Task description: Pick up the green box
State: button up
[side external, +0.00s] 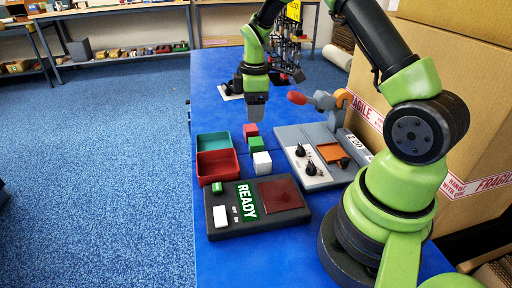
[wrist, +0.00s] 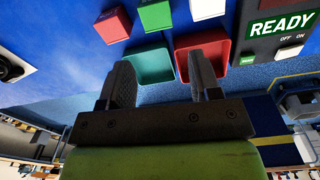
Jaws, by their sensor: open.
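The green box (side external: 256,144) is a small cube on the blue table, in a row between a red cube (side external: 251,130) and a white cube (side external: 262,162). In the wrist view the green box (wrist: 156,15) is at the top edge, partly cut off. My gripper (side external: 256,112) points down and hangs above the table, apart from the row of cubes. In the wrist view my gripper (wrist: 161,78) shows two dark fingers spread apart with nothing between them, and the green box lies beyond their tips.
A teal tray (side external: 200,143) and a red tray (side external: 218,180) sit left of the cubes. A READY panel (side external: 247,204) stands in front, a grey device (side external: 294,134) with knobs to the right. Large cartons (side external: 480,130) stand at right.

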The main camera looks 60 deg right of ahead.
aim_at(256, 141)
jog(key=shift+n, duration=0.3)
jog(key=f, duration=0.6)
jog(key=shift+d, duration=0.35)
notch_tip(256, 141, down, 6)
jog(key=shift+d+r, duration=0.1)
jog(key=shift+r, duration=0.05)
jog(key=shift+c, duration=0.2)
jog(key=c, duration=0.6)
